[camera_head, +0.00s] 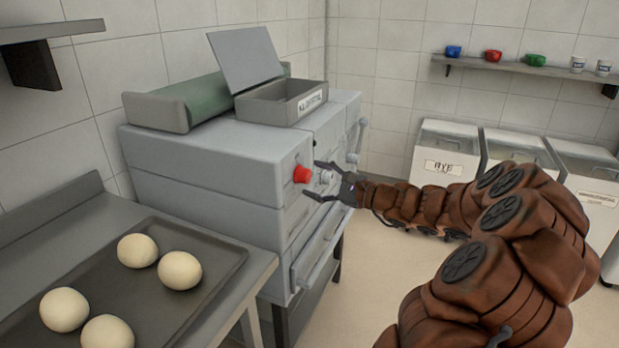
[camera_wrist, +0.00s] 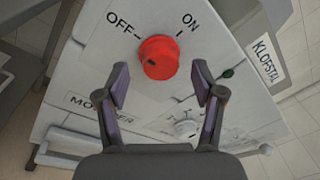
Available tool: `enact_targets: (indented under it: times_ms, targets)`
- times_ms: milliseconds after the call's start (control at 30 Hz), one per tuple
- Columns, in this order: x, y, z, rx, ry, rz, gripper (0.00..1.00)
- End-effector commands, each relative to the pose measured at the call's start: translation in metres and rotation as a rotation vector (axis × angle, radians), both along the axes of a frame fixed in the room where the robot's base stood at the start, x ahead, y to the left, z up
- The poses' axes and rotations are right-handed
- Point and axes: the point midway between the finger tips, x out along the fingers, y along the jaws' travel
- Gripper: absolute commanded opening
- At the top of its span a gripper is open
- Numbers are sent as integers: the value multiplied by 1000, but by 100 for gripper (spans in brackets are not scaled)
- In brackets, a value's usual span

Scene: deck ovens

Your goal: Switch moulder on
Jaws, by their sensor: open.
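The moulder (camera_head: 210,160) is a pale grey machine against the back wall, with a red knob (camera_head: 301,174) on its front face. In the wrist view the red knob (camera_wrist: 165,50) sits between an OFF mark at upper left and an ON mark at upper right. A small dark mark shows at the lower left of its face; I cannot tell for sure which setting it points to. My gripper (camera_head: 312,180) is open and empty in front of the knob. In the wrist view its fingers (camera_wrist: 159,68) stand apart on either side of the knob, without visible contact.
A white knob (camera_wrist: 186,129) and a small green button (camera_wrist: 228,72) are on the same panel. A bar handle (camera_head: 318,250) runs lower on the front. A tray (camera_head: 205,238) with dough balls lies on the left table. Lidded bins (camera_head: 445,155) stand at right.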

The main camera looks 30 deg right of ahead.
Motion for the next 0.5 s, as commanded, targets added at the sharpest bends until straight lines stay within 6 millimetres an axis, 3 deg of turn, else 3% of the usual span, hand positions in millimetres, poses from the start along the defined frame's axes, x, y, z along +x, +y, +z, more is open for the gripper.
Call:
enact_targets:
  times_ms: [200, 500]
  targets:
    - [16, 9, 0, 0, 0, 3, 68]
    - [20, 10, 0, 0, -1, 2, 68]
